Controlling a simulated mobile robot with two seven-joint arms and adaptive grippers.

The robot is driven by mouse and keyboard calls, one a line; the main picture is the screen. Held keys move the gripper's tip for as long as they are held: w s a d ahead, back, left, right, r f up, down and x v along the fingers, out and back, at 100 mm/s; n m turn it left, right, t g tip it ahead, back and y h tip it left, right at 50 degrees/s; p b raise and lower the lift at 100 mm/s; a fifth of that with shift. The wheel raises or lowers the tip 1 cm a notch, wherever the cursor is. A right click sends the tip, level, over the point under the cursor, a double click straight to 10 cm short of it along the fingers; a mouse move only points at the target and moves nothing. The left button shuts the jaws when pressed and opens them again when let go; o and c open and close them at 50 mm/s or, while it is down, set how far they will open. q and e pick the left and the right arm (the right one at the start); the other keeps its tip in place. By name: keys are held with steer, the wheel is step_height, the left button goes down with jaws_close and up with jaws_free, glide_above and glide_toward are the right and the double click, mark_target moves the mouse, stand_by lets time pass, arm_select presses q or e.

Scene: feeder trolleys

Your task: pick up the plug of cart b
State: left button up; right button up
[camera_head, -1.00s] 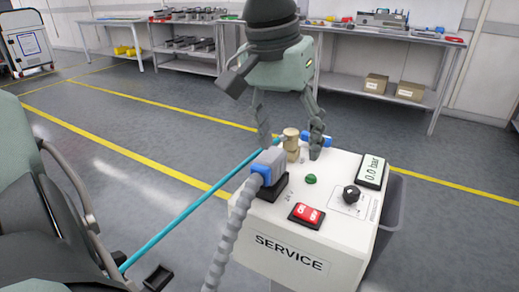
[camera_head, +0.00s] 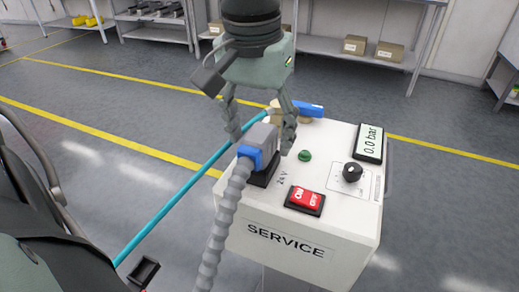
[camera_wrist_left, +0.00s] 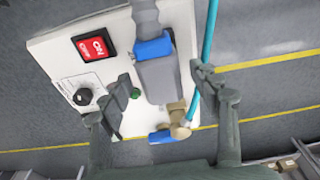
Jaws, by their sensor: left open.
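Which cart is b cannot be read. My right gripper is not in view.
Behind the plug are a brass fitting with a blue lever (camera_head: 311,110) and a teal hose (camera_head: 185,213). A green button (camera_head: 304,155), red switch (camera_head: 307,200), black knob (camera_head: 352,172) and display (camera_head: 370,141) reading 0.0 bar share the top. Shelves stand farther back.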

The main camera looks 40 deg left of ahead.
arm_select(q)
step_height(320, 180, down, 2)
steer(key=shift+w+a, duration=0.1)
jaws_close()
stand_by(0.5)
